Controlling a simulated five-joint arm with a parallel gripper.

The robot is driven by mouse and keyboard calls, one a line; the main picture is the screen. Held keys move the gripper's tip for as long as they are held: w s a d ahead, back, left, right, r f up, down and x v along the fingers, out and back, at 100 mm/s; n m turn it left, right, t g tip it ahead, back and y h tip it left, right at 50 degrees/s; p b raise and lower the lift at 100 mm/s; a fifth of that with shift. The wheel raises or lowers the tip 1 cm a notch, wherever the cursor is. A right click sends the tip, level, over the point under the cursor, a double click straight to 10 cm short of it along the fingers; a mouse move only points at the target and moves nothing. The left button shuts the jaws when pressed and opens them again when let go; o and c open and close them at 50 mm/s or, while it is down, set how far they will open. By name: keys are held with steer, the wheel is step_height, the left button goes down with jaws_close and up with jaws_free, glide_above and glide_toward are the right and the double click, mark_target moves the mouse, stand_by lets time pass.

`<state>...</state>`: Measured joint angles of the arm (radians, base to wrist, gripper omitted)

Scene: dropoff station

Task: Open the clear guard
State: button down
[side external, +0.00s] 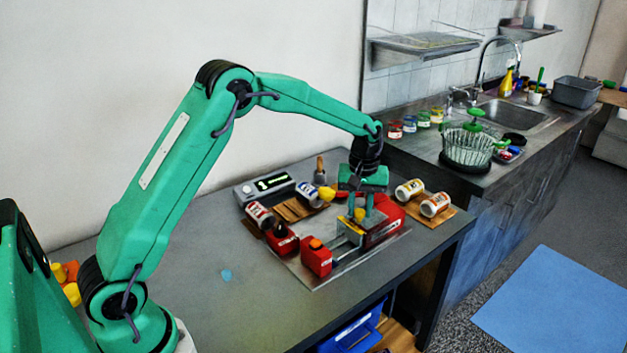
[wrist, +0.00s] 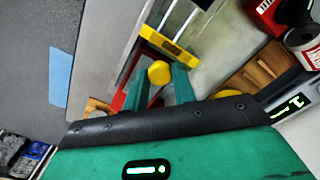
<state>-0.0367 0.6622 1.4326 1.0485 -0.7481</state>
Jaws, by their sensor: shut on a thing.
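My gripper (side external: 360,205) points down over the red machine (side external: 385,225) on the grey base plate. In the wrist view its two green fingers (wrist: 158,82) are closed around a yellow round knob (wrist: 159,73), which also shows between the fingertips in the side view (side external: 359,214). A yellow bar (wrist: 165,44) lies just beyond the knob in the wrist view. The clear guard itself is hard to make out; I cannot tell its edges or how far it stands open. Metal rails run beside the knob. My fingers and hand hide part of the red machine.
Two red blocks (side external: 316,258) stand at the plate's front left. A grey display box (side external: 264,187) stands behind. The table's front left is mostly clear.

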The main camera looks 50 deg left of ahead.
steer(key=shift+w+r, duration=0.1)
steer(key=shift+w, duration=1.4)
steer(key=c, duration=1.1)
jaws_free()
step_height(320, 180, up, 8)
steer(key=shift+f, duration=0.1)
steer(key=shift+s, duration=0.1)
